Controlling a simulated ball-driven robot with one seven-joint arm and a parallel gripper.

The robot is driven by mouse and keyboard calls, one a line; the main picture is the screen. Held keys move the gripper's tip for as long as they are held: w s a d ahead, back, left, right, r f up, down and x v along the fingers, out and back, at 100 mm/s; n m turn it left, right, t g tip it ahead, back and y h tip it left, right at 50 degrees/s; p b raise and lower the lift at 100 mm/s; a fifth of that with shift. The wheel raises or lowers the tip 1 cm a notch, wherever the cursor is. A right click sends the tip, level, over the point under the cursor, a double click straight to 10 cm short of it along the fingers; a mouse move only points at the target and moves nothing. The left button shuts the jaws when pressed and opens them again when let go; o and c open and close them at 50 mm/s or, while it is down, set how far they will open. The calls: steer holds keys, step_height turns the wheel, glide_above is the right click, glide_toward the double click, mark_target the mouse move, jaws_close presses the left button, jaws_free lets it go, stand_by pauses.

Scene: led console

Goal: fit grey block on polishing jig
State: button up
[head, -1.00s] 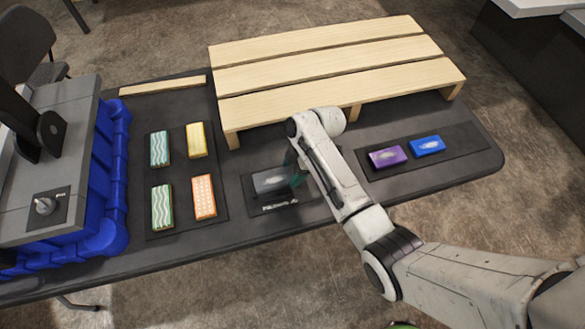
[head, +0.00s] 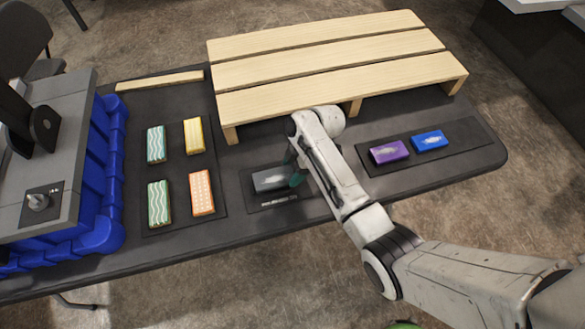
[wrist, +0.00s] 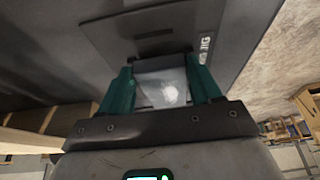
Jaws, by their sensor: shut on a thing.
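The grey block (head: 270,179) has a pale smear on its top. It is at the polishing jig (head: 262,204), a dark flat plate near the table's front edge. In the wrist view the block (wrist: 162,88) sits between the two green fingers of my gripper (wrist: 164,82), which is shut on it. The jig plate (wrist: 150,17) lies beyond the block there, with white lettering and a dark rectangular mark. I cannot tell whether the block touches the jig. My arm hides part of the gripper in the head view.
A slatted wooden riser (head: 330,62) stands behind the jig. Purple (head: 389,152) and blue (head: 429,141) blocks lie on a mat at right. Several patterned blocks lie on a mat at left, beside a blue crate (head: 105,170).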

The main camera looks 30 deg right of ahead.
steer(key=shift+f+b, duration=0.8)
steer(key=shift+f, duration=0.25)
stand_by(0.9)
steer(key=o, duration=1.2)
steer(key=shift+o, duration=0.2)
steer(key=shift+r, duration=0.1)
steer(key=v, duration=1)
steer(key=shift+d+r, duration=0.15)
steer(key=shift+r, duration=0.1)
